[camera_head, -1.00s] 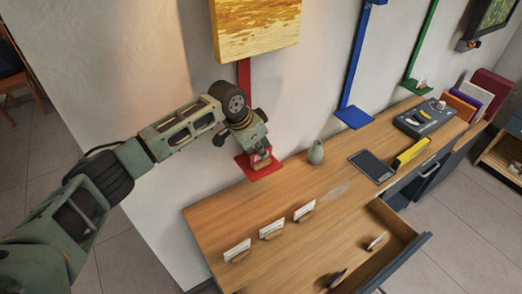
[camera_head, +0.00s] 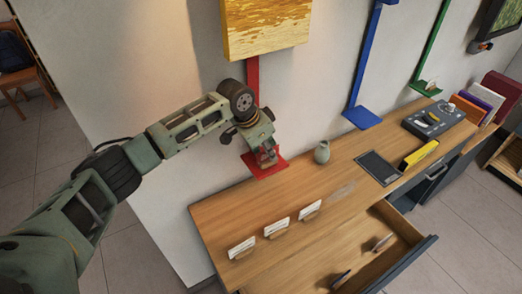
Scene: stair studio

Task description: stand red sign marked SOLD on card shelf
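A small red ledge (camera_head: 278,168) juts from the wall at the left, below a red vertical strip, just above desk height. My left gripper (camera_head: 267,160) is right over this ledge, pointing down. A small reddish and wood-toned piece shows at its fingertips, at or just above the ledge; it is too small to read any lettering. The fingers partly hide it, and I cannot tell whether they grip it or stand loose around it. My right gripper is out of view. A blue ledge (camera_head: 362,118) and a green ledge (camera_head: 424,89) are farther right; the green one carries a small card.
The wooden desk (camera_head: 330,205) holds several things: white cards in wooden holders (camera_head: 277,227), a grey-green vase (camera_head: 322,152), a dark tablet (camera_head: 377,167) and a yellow bar (camera_head: 420,153). An open drawer (camera_head: 405,262) at the front holds small items. A yellow picture (camera_head: 265,28) hangs above.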

